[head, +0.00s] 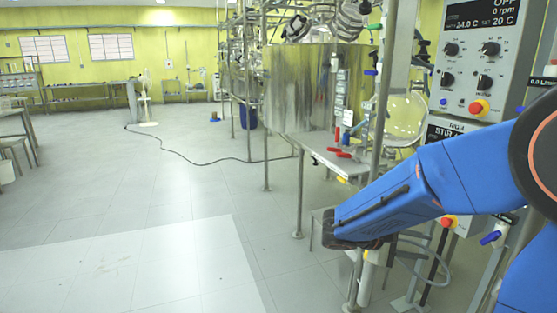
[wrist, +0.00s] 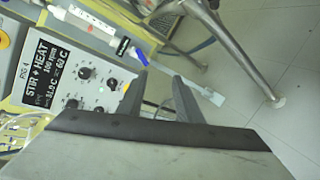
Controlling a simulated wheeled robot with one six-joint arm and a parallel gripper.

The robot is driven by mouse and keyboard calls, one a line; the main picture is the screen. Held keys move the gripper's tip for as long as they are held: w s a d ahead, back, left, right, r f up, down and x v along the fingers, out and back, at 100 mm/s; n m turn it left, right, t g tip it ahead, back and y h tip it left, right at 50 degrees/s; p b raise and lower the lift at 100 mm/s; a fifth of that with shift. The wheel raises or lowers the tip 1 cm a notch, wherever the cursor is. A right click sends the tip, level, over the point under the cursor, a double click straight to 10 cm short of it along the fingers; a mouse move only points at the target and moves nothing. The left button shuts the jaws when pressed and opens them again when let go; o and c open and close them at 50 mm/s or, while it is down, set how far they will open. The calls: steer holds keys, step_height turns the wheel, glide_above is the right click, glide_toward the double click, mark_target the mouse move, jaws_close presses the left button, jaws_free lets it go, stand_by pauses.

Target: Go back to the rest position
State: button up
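My blue arm reaches in from the right of the head view, and my gripper (head: 350,236) is at its dark end, low beside the reactor frame. Its fingers cannot be made out there. In the wrist view my gripper (wrist: 160,84) shows two dark fingers apart, with nothing visible between them. Beyond them, to the left, is a tilted control panel (wrist: 68,104) reading STIR + HEAT, 100 rpm, with several black knobs. In the head view the lower panel (head: 437,131) is mostly hidden behind my arm.
An upper control panel (head: 468,72) reading OFF, 0 rpm stands at the right. A large metal vessel (head: 298,88) and a metal post (head: 382,100) are close to my arm. A black cable (head: 190,160) crosses the floor. The floor (head: 100,210) at the left is clear.

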steer(key=s+f+m+g+y, duration=0.2)
steer(key=s+m+y, duration=0.35)
steer(key=s, duration=0.95)
steer(key=s+a+r+m+t+y, duration=0.1)
steer(key=s+a+t+y, duration=0.4)
steer(key=s+a+y, duration=0.2)
steer(key=shift+a+r+y, duration=0.2)
steer(key=shift+a+y, duration=0.55)
steer(key=shift+a, duration=0.35)
